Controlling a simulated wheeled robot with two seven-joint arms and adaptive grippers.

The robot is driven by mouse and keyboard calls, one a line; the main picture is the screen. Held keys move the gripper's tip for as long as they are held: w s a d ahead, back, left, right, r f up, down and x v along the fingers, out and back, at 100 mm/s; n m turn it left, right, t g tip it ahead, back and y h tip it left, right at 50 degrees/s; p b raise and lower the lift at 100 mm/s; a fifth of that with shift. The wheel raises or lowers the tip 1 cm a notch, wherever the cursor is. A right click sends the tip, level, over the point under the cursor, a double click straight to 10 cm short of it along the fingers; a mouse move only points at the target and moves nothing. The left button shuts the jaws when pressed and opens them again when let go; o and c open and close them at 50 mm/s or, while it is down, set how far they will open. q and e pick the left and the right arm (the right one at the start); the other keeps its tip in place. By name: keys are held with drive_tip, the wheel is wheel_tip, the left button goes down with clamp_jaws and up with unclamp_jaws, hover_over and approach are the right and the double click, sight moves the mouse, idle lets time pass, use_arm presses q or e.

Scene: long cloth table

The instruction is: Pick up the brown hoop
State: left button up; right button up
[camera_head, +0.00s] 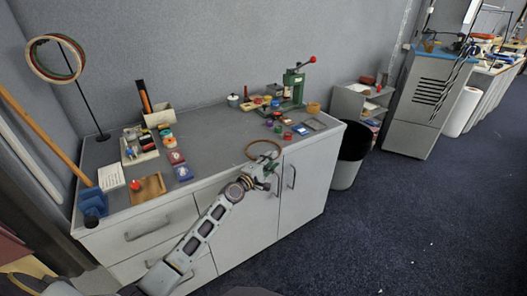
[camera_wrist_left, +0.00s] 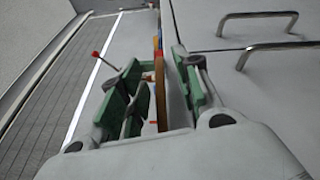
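The brown hoop (camera_head: 250,145) is a thin ring at the front edge of the grey cabinet top, right of the middle. My left gripper (camera_head: 266,168) is at the hoop's near side, just over the front edge. In the left wrist view, the hoop (camera_wrist_left: 160,92) shows as a narrow brown strip between the green-padded fingers of my left gripper (camera_wrist_left: 158,75). Whether the hoop still touches the cabinet top is hard to tell. My right gripper is not in view.
The cabinet top (camera_head: 210,143) has bare room left of the hoop. A green press (camera_head: 293,88) and small coloured items stand behind it. A tray of small items (camera_head: 139,146) is at left. A stand holds other hoops (camera_head: 38,68).

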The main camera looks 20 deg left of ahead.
use_arm(q)
drive_tip(key=shift+w+d, duration=0.15)
drive_tip(key=shift+w, duration=0.45)
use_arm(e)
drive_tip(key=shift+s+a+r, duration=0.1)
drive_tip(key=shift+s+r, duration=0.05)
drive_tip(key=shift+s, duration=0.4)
use_arm(q)
drive_tip(key=shift+c, duration=0.3)
clamp_jaws()
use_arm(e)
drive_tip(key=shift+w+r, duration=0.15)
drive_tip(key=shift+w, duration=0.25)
